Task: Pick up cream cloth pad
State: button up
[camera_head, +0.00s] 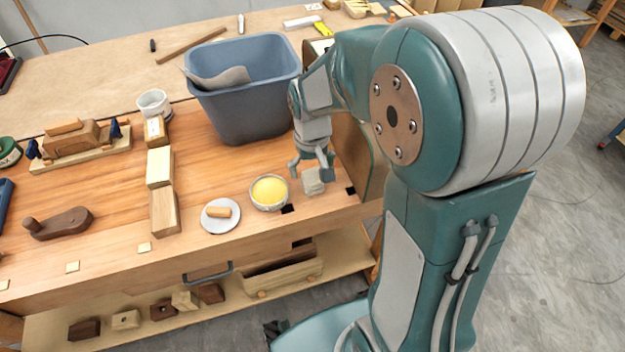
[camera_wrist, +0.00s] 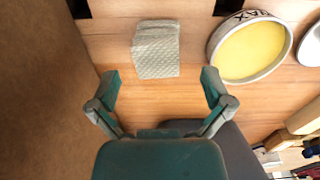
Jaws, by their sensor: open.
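The cream cloth pad (camera_head: 313,181) lies on the wooden bench near its front right, just right of a bowl of yellow wax. In the wrist view the folded, textured pad (camera_wrist: 156,50) lies on the wood beyond the fingertips, between their lines. My gripper (camera_head: 311,164) is open and empty, pointing down close to the pad on its far side. In the wrist view my gripper (camera_wrist: 159,82) shows its two fingers spread wide, with the pad apart from both.
The wax tin (camera_head: 269,192) stands close beside the pad. A small plate (camera_head: 221,216) with a cork-like piece is further left. A grey-blue bin (camera_head: 245,100) stands behind. A brown panel (camera_wrist: 40,80) rises close on the other side of my gripper.

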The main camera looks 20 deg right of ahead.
aim_at(313, 175)
notch_tip(313, 175, down, 5)
jog(key=shift+d+r, duration=0.1)
jog(key=shift+r, duration=0.05)
jog(key=shift+c, duration=0.3)
jog(key=shift+s, duration=0.1)
jog(key=c, duration=1)
